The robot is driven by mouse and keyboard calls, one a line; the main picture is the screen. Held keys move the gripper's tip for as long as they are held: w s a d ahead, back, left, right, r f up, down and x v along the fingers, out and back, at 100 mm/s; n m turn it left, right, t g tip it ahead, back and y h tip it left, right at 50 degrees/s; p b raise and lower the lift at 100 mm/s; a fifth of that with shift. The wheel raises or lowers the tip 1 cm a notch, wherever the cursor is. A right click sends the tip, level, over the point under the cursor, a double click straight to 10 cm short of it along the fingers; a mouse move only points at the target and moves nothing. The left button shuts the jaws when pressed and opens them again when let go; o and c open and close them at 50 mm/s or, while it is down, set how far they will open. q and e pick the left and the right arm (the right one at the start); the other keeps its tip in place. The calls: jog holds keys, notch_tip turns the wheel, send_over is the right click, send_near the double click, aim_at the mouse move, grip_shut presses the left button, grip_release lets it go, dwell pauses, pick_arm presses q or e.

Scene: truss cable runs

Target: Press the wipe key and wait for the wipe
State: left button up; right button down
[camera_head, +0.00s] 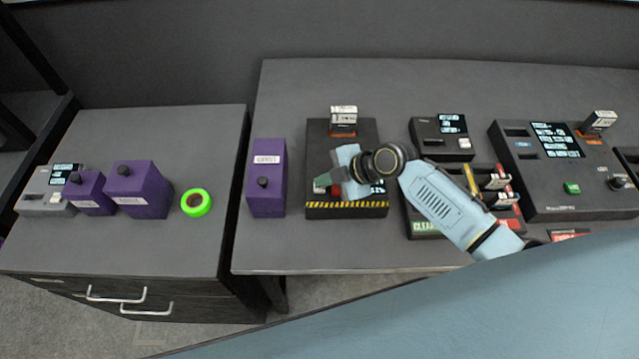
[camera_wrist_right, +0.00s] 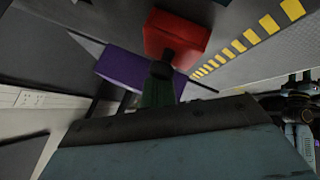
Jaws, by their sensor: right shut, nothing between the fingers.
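A dark device with a yellow-and-black striped front edge (camera_head: 347,210) stands on the bench. A white-labelled cartridge (camera_head: 343,116) sits upright at its back. My right gripper (camera_head: 326,181) is over the device's front left, pointing down, shut and empty. A small red key (camera_head: 319,189) shows beside the fingertips, mostly hidden by the gripper. In the right wrist view the red key (camera_wrist_right: 178,35) is a large red block, and the dark fingertips (camera_wrist_right: 163,80) overlap it. I cannot tell whether they touch it. My gripper covers part of the device's lit display. My left gripper is not in view.
A purple box (camera_head: 266,180) stands just left of the device. Under my right arm is a rack (camera_head: 425,228) with several cartridges. Farther right are a small device (camera_head: 440,138) and a larger console (camera_head: 560,195). A green tape roll (camera_head: 196,202) lies on the left cabinet.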

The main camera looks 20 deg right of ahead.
aim_at(325, 189)
jog(key=shift+r+p, duration=0.55)
jog(key=shift+r, duration=0.3)
notch_tip(325, 189, up, 5)
jog(key=p, duration=0.4)
jog(key=shift+s+f, duration=0.1)
jog(key=shift+s, duration=0.05)
dwell(0.4)
